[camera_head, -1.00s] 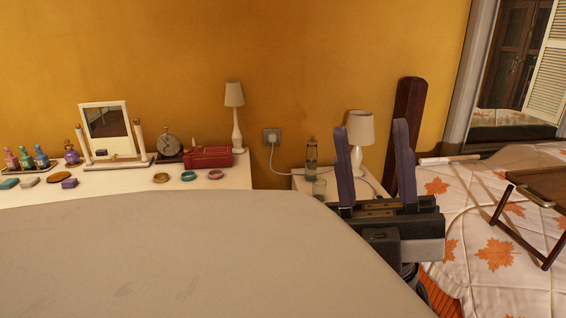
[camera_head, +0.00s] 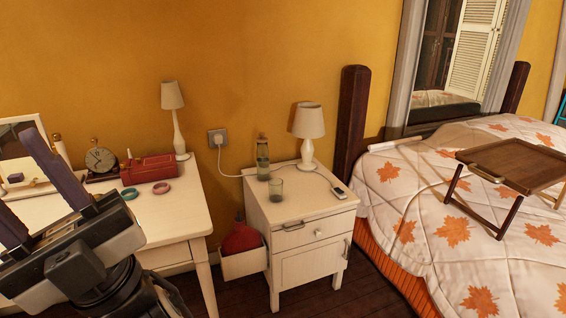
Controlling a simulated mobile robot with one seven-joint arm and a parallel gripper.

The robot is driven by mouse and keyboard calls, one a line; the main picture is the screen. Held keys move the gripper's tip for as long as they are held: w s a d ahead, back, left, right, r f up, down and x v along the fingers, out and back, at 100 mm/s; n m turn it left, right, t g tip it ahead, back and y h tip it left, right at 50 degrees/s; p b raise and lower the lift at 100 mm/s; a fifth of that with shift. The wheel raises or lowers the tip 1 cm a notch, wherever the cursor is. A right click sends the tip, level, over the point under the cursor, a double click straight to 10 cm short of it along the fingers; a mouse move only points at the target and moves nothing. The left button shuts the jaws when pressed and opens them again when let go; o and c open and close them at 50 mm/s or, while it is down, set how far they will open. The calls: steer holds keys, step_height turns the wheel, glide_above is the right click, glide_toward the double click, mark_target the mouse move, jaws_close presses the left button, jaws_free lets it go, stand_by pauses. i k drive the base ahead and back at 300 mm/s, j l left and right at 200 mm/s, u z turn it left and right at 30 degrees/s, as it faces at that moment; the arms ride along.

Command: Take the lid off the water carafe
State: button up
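The water carafe (camera_head: 262,161) stands upright near the back left of the white nightstand (camera_head: 298,211). It is a slim, dark glass bottle. Its lid (camera_head: 261,136) is a small brownish piece on top of the neck. My gripper (camera_head: 48,178) is at the lower left, in front of the dressing table and well apart from the carafe. Its two purple-grey fingers are spread with nothing between them.
A drinking glass (camera_head: 276,188) stands right in front of the carafe. A lamp (camera_head: 308,134) and a small remote-like object (camera_head: 340,191) share the nightstand. The dressing table (camera_head: 180,215) is at left, the bed (camera_head: 440,215) at right, with dark floor in front.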

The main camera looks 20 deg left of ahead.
mark_target(261, 139)
steer(key=u, duration=0.7)
steer(key=i+l+u, duration=0.15)
steer(key=i+l, duration=0.25)
steer(key=i+l+u, duration=0.2)
steer(key=i+l, duration=0.3)
steer(key=i+l+u, duration=0.15)
steer(key=i+l, duration=0.35)
steer(key=i+l+u, duration=0.2)
steer(key=i+l, duration=0.2)
steer(key=l, duration=0.25)
